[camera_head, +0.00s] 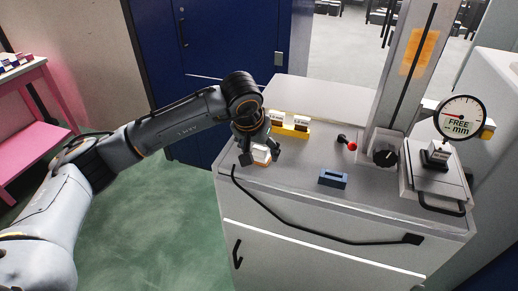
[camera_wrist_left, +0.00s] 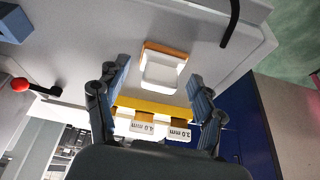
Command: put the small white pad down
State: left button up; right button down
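The small white pad (camera_head: 261,154) has an orange edge and sits on the grey cabinet top near its front left corner. It also shows in the left wrist view (camera_wrist_left: 161,72), lying flat as far as I can tell. My left gripper (camera_head: 260,160) is just above the pad, with one finger on each side. In the left wrist view my left gripper (camera_wrist_left: 160,78) has its fingers spread, with gaps between them and the pad. My right gripper is not in view.
A yellow holder (camera_head: 290,131) with white labelled blocks stands behind the pad. A blue slotted block (camera_head: 333,178), a red-knobbed lever (camera_head: 351,146) and a dial gauge stand (camera_head: 461,117) are to the right. The cabinet top (camera_head: 290,185) is clear between pad and blue block.

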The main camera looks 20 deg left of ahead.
aim_at(257, 147)
pick_arm(q)
jog(key=b+v, duration=0.2)
jog(key=v, duration=0.1)
jog(key=b+v, duration=0.1)
jog(key=v, duration=0.1)
jog(key=shift+w+a+r, duration=0.2)
jog(key=shift+a+r, duration=0.15)
jog(key=b+v, duration=0.1)
jog(key=v, duration=0.7)
jog(key=shift+f, duration=0.1)
